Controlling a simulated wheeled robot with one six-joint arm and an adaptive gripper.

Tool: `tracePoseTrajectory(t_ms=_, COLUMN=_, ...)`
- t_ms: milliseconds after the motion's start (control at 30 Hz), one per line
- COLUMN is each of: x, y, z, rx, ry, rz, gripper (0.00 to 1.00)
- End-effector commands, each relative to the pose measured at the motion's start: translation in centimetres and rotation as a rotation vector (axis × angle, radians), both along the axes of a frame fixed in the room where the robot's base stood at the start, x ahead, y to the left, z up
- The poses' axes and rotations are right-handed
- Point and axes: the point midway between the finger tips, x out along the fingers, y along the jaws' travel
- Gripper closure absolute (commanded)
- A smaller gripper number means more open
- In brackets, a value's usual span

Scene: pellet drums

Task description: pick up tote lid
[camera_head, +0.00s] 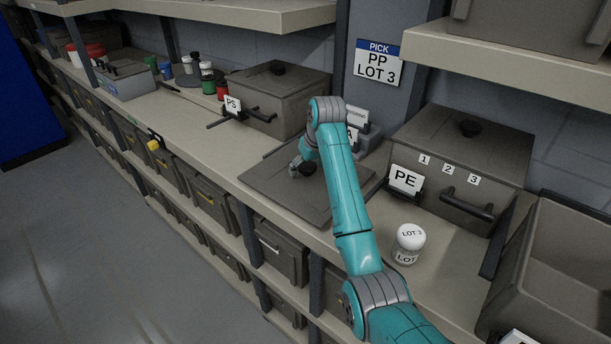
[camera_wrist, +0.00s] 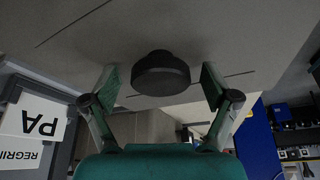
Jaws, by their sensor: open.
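A flat grey tote lid (camera_head: 276,192) with a round black knob (camera_head: 306,169) lies on the shelf, between the PS tote and the PE tote. My gripper (camera_head: 298,166) is low over the lid, at the knob. In the wrist view, the knob (camera_wrist: 160,74) stands between the two open fingertips (camera_wrist: 160,84), with a visible gap on each side. The lid's surface (camera_wrist: 215,40) fills the top of that view. My arm hides part of the lid's right side in the head view.
A closed PS tote (camera_head: 285,100) stands behind to the left. A closed PE tote (camera_head: 465,160) and a white-capped LOT 3 jar (camera_head: 409,243) stand to the right. A PA label (camera_wrist: 38,122) stands close by the lid. An upper shelf (camera_head: 490,55) overhangs at the right.

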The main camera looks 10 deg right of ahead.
Motion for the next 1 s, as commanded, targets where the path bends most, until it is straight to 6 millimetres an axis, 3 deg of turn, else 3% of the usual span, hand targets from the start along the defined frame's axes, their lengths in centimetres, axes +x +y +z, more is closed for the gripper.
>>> tracePoseTrajectory(t_ms=67, x=0.0, y=0.0, z=0.0, rx=0.0, ry=0.0, rz=0.0, gripper=0.16)
tracePoseTrajectory(t_ms=367, x=0.0, y=0.0, z=0.0, rx=0.0, ry=0.001, rz=0.0, gripper=0.9)
tracePoseTrajectory(t_ms=667, x=0.0, y=0.0, z=0.5, rx=0.0, ry=-0.001, rz=0.001, gripper=0.9)
tracePoseTrajectory(t_ms=1000, x=0.1, y=0.0, z=6.2, rx=0.0, ry=-0.004, rz=0.001, gripper=0.9)
